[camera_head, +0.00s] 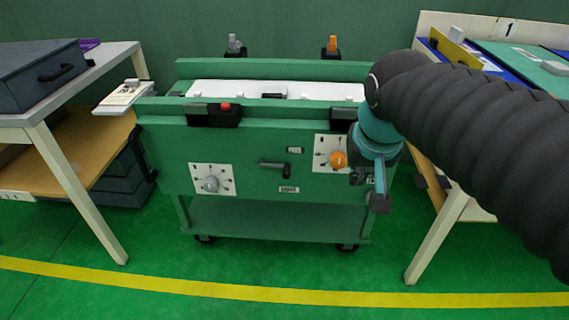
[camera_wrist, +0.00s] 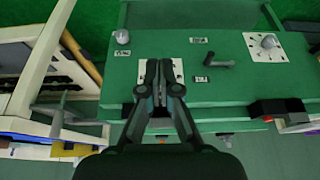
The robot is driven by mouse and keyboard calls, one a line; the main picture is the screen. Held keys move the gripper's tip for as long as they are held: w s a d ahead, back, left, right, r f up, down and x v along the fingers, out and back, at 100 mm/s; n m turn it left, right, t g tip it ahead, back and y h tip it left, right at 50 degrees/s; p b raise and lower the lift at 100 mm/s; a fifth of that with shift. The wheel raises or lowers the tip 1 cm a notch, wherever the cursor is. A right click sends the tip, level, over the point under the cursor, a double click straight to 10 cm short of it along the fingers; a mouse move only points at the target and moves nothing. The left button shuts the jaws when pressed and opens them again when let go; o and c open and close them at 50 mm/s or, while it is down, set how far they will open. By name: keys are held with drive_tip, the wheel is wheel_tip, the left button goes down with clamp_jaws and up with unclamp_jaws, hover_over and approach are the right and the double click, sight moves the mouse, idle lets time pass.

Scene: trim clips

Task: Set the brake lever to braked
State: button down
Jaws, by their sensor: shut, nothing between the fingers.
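A dark lever (camera_head: 272,167) sits on the front of the green cart, its handle lying about level and pointing left from its right end. One small label (camera_head: 295,150) is above its right end and another label (camera_head: 289,189) is below; I cannot read them. The lever also shows in the upside-down wrist view (camera_wrist: 220,63), right of my fingers. My gripper (camera_head: 379,203) is shut and empty, in front of the cart's right side, apart from the lever. In the wrist view, my gripper (camera_wrist: 161,70) covers part of the right-hand dial plate.
A grey dial (camera_head: 211,184) is left of the lever; an orange knob (camera_head: 338,160) is between it and my gripper. A pale round knob (camera_wrist: 122,37) also shows in the wrist view. Tables flank the green cart (camera_head: 240,150). The floor in front is clear.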

drive_tip(key=w+a+r, duration=0.1)
drive_tip(key=w+a, duration=0.6)
drive_tip(key=w, duration=0.2)
drive_tip(key=g+h, duration=0.1)
hover_over(285, 170)
drive_tip(key=s+a, duration=0.2)
drive_tip(key=s, duration=0.2)
drive_tip(key=shift+w+d+f+m+b, duration=0.2)
drive_tip(key=shift+w+f+m+b, duration=0.1)
drive_tip(key=shift+f+b, duration=0.15)
drive_tip(key=x, duration=0.4)
drive_tip(key=s+b+x, duration=0.1)
drive_tip(key=x, duration=0.8)
drive_tip(key=shift+s+d+f, duration=0.15)
drive_tip(key=shift+d+f, duration=0.1)
drive_tip(key=shift+f, duration=0.3)
